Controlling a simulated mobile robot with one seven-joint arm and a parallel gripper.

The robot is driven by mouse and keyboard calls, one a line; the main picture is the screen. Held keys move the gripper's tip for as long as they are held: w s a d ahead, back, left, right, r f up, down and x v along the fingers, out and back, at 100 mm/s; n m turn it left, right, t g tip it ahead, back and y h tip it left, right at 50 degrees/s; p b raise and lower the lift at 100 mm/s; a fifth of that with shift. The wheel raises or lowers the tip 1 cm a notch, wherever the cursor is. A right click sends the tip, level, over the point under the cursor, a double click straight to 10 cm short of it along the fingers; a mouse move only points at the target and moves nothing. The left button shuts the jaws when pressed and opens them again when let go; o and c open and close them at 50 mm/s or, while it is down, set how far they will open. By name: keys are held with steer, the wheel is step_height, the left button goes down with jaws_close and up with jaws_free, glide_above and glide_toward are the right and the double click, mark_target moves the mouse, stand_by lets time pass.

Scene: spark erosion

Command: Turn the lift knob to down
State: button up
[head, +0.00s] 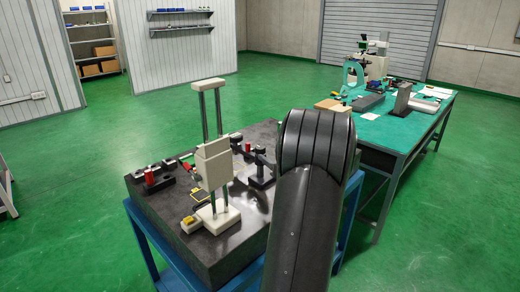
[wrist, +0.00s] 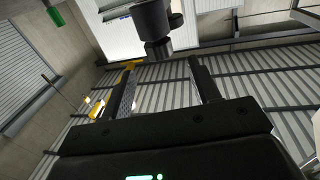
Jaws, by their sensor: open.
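I cannot make out the lift knob in either view. In the wrist view my gripper (wrist: 162,66) is open, with its two dark fingers apart and nothing held between them. A dark round part with a squarer end (wrist: 155,25) shows beyond the fingertips at the top; I cannot tell what it is. In the head view my dark arm fills the lower middle and hides what lies behind it; the gripper itself is not seen there.
A dark stone slab (head: 235,262) on a blue stand bears a cream two-post device (head: 213,165) and small tools. A green-topped bench (head: 395,130) with several items stands at the right. Green floor (head: 90,225) is clear on the left.

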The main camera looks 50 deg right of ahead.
mark_target(263, 151)
steer(key=w, duration=0.5)
steer(key=w+d, duration=0.1)
steer(key=w, duration=0.1)
steer(key=shift+w+d, duration=0.1)
steer(key=shift+w, duration=0.15)
steer(key=shift+c, duration=0.3)
steer(key=c, duration=0.9)
